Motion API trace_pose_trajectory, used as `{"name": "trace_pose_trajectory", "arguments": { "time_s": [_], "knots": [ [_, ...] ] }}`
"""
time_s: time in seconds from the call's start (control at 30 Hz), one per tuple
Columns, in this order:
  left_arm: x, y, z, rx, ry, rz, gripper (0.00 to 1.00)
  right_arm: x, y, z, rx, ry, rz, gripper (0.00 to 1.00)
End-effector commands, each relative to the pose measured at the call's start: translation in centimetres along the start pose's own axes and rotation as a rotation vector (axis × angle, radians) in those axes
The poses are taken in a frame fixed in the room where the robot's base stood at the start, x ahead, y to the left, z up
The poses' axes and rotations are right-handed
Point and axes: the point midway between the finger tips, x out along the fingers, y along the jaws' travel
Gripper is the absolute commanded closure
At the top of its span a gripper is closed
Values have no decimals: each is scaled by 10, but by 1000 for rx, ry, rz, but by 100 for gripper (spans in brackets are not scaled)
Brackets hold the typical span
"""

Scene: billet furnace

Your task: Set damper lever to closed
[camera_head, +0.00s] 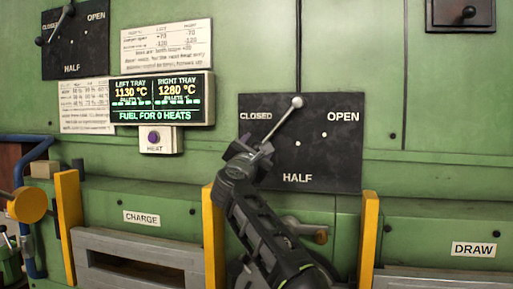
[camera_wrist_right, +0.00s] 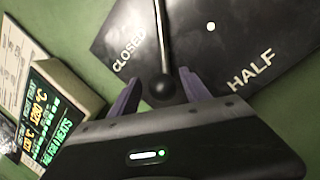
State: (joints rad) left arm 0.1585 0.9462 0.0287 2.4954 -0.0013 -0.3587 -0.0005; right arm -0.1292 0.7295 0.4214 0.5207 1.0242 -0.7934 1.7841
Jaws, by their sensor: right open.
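A damper lever (camera_head: 283,120) is on a black plate (camera_head: 340,165) marked CLOSED, OPEN and HALF. Its rod slants from a pale round pivot at the plate's top down to the lower left, just right of the CLOSED label. My right gripper (camera_head: 260,150) is at its lower end and hides the knob in the head view. In the right wrist view the black knob (camera_wrist_right: 161,88) lies between the open purple fingers of my right gripper (camera_wrist_right: 158,92). I cannot tell whether they touch it. My left gripper is not in view.
A second lever plate (camera_head: 85,55) is at upper left, its lever also slanting lower left. A display (camera_head: 162,99) and HEAT button (camera_head: 153,138) are left of the damper plate. Yellow posts (camera_head: 212,235) (camera_head: 369,240) stand either side of my right arm, below the plate.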

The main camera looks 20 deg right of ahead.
Motion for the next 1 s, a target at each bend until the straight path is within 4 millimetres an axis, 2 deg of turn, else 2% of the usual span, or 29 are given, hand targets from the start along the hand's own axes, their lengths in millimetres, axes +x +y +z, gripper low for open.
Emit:
{"name": "trace_pose_trajectory", "arguments": {
  "time_s": [0.27, 0.5, 0.63, 0.8, 1.0],
  "knots": [
    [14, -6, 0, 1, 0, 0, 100, -12, -2, -3, 1, 0, 1, 45],
    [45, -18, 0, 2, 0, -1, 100, -47, -4, -6, 1, 0, 2, 45],
    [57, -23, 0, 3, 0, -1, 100, -66, -2, -4, 1, 0, 2, 45],
    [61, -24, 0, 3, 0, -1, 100, -78, -1, -1, 0, 0, 0, 45],
    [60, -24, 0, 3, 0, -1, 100, -78, 0, 0, 0, 0, 0, 45]
  ]
}}
